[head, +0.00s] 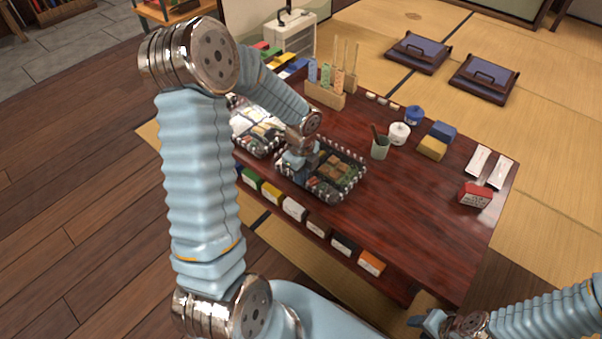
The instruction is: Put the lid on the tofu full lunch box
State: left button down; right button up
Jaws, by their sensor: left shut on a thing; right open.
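A lunch box with a dark, checkered rim (355,166) sits on the low table, with several foods visible in it. A second, similar box (240,133) is to its left, partly hidden by my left arm. I cannot tell which box is the tofu one, and I cannot make out a separate lid. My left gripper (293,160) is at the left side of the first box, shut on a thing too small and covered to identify. My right gripper (416,321) is open and empty at the bottom right, away from the table top.
The dark red table (430,205) carries a wooden holder with sticks (325,95), a green cup (380,150), a white jar (399,134), a blue jar (413,116), a yellow box (432,149) and a red box (474,196). Its front right top is clear.

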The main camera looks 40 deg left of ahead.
pick_arm(q)
jog(key=c, duration=0.6)
grip_release()
jog(key=shift+c, duration=0.2)
jog(key=shift+r, duration=0.2)
notch_tip(320, 180, up, 8)
jog(key=p, duration=0.7)
jog(key=shift+f, duration=0.2)
jog(key=shift+c, duration=0.4)
